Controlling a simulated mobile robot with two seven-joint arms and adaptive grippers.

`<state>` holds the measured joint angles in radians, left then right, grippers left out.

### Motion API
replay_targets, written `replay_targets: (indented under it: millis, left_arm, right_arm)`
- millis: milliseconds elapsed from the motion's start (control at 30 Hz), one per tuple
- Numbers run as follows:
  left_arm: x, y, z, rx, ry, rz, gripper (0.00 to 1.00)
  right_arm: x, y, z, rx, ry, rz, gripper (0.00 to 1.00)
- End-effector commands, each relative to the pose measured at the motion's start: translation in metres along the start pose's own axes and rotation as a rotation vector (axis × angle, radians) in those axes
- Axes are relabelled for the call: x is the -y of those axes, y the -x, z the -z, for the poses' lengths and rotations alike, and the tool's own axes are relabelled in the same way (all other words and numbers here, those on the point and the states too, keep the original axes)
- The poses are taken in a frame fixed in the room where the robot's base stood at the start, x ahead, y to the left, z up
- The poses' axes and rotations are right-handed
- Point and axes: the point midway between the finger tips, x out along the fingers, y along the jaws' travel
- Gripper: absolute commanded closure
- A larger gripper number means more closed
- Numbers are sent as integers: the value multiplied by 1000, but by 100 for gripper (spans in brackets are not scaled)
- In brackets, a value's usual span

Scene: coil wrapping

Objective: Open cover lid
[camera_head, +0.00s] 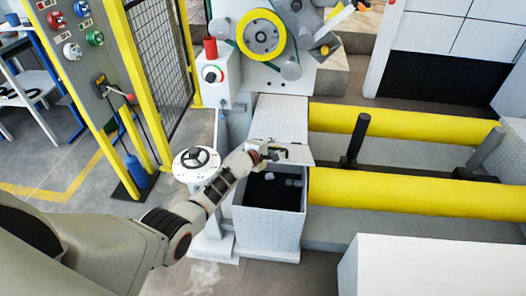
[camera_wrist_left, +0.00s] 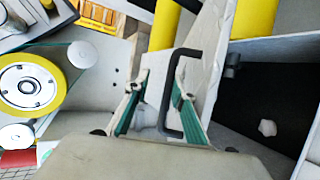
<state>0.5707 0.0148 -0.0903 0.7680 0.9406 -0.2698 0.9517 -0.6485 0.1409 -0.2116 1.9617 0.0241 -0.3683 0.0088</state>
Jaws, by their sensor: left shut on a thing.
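The cover lid (camera_head: 298,155) is a light grey panel, tilted up above a box (camera_head: 268,226) whose dark inside shows. The lid also shows in the left wrist view (camera_wrist_left: 212,40), with a dark bar handle (camera_wrist_left: 166,92) on it. My left gripper (camera_head: 275,153) is at the lid's handle. In the left wrist view its two green-padded fingers (camera_wrist_left: 160,78) stand on either side of the handle, shut on it. The exact contact is partly hidden. My right gripper is in neither view.
A small pale object (camera_wrist_left: 267,127) lies in the dark box. A machine with a yellow-rimmed wheel (camera_head: 261,35) stands behind. Yellow rollers (camera_head: 400,122) lie to the right. A white round stand with a handwheel (camera_head: 196,158) is close beside my left forearm.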

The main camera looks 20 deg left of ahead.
Motion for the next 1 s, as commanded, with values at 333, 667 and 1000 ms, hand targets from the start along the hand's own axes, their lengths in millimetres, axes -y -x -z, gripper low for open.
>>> replay_targets:
  millis: [333, 667, 1000]
  left_arm:
    - [-5, 35, 1, -7, 3, -7, 85]
    - [-2, 78, 1, -7, -2, -2, 85]
    - [-3, 111, 0, -6, -4, -1, 85]
  right_arm:
    - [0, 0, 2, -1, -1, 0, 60]
    - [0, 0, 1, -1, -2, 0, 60]
    - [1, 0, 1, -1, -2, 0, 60]
